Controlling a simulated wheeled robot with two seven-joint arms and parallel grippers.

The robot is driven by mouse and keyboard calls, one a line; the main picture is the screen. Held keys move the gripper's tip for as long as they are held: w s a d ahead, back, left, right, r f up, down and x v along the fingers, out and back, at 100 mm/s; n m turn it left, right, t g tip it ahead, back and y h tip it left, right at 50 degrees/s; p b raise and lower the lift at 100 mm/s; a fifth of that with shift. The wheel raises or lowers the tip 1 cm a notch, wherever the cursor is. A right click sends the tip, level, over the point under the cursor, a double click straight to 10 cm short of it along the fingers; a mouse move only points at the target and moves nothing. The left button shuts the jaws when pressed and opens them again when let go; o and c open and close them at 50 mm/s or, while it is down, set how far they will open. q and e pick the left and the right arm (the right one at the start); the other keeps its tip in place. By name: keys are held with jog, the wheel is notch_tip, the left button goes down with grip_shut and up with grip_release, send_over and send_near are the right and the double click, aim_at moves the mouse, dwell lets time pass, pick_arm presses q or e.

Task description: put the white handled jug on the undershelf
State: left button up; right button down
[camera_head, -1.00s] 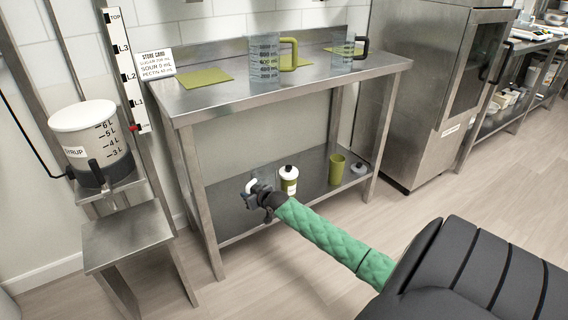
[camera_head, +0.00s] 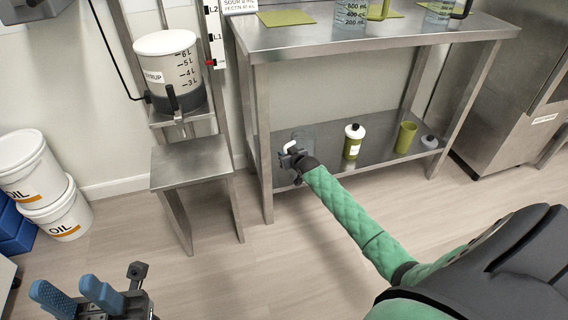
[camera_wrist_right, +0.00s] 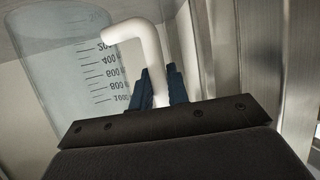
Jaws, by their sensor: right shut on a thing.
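The white handled jug is a clear measuring jug (camera_wrist_right: 75,65) with dark markings and a white handle (camera_wrist_right: 150,45). In the head view the jug (camera_head: 304,134) is at the left end of the undershelf (camera_head: 372,160), apparently upright. My gripper and arm partly hide its base, so I cannot tell if it rests on the shelf. My right gripper (camera_head: 291,159) is shut on the white handle; in the right wrist view its blue fingers (camera_wrist_right: 162,88) are on either side of it. My left gripper (camera_head: 76,296) is open and empty at the bottom left, far from the jug.
On the undershelf, right of the jug, stand a white-capped bottle (camera_head: 353,142), a green cup (camera_head: 404,137) and a small pale item (camera_head: 429,141). Table legs (camera_head: 262,150) flank the shelf. A syrup pot (camera_head: 169,72) and steel stand (camera_head: 190,162) are left.

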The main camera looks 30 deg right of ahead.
jog(key=shift+w+a+f, duration=0.2)
jog(key=shift+w+a, duration=0.05)
notch_tip(320, 180, down, 3)
jog(key=shift+f+b, duration=0.1)
jog(key=shift+b, duration=0.5)
jog(key=shift+f, duration=0.3)
jog(key=c, duration=1.4)
grip_release()
jog(key=shift+f, duration=0.1)
jog(key=shift+o, duration=0.2)
